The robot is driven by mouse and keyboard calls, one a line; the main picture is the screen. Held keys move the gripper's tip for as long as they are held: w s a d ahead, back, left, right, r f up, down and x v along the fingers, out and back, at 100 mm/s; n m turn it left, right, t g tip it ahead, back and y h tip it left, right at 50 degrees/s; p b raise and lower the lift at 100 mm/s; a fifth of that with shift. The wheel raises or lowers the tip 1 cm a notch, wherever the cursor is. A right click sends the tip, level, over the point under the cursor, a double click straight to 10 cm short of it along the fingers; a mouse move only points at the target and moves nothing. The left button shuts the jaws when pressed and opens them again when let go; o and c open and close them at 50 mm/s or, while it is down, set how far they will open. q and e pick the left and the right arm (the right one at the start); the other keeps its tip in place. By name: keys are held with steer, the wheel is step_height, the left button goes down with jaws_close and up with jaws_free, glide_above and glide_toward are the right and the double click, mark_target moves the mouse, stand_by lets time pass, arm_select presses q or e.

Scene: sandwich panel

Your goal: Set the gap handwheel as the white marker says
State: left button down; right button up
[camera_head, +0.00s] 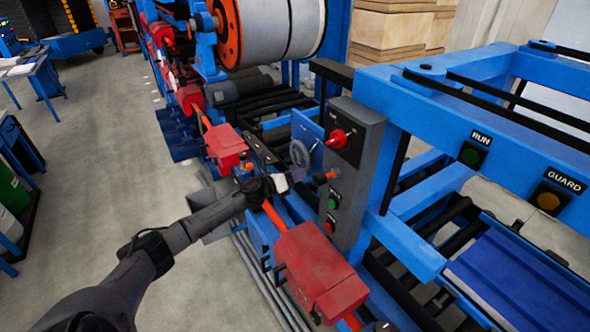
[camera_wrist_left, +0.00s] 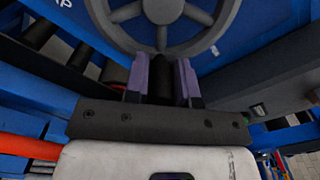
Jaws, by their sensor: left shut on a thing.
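The grey gap handwheel (camera_head: 299,154) is on the blue machine face, left of the grey control box. In the left wrist view the spoked handwheel (camera_wrist_left: 205,38) fills the top middle, its upper part cut off. My left gripper (camera_head: 296,175) is at the wheel's lower side. In the wrist view its purple fingers (camera_wrist_left: 162,80) are shut on a dark, upright-looking piece at the wheel's lower rim, which looks like its handle. A white label, partly cut off, shows at the wrist view's top left. My right gripper is not in view.
The grey control box (camera_head: 354,150) carries a red rotary switch (camera_head: 337,137), a green button (camera_head: 332,203) and a red button (camera_head: 329,226). Red housings (camera_head: 315,268) lie along the machine's near side. The aisle floor (camera_head: 110,160) at left is clear.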

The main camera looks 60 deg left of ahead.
mark_target(307, 162)
arm_select(q)
steer(key=r+n+p, duration=0.1)
steer(key=d+n+p, duration=0.1)
steer(key=shift+r+n, duration=0.35)
steer(key=shift+n, duration=0.05)
steer(key=r+n+p, duration=0.1)
steer(key=n+p, duration=0.1)
steer(key=r+n+p, duration=0.1)
steer(key=n+p, duration=0.1)
steer(key=n, duration=0.1)
steer(key=r+n+p, duration=0.1)
steer(key=n+p, duration=0.1)
steer(key=shift+d+r+n, duration=0.1)
steer(key=shift+d+n, duration=0.2)
steer(key=shift+n, duration=0.1)
steer(key=shift+r+n+p, duration=0.15)
steer(key=shift+n+p, duration=0.45)
steer(key=shift+p, duration=0.05)
steer(key=shift+a, duration=0.1)
steer(key=c, duration=0.9)
jaws_free()
steer(key=shift+c, duration=0.2)
steer(key=shift+s, duration=0.1)
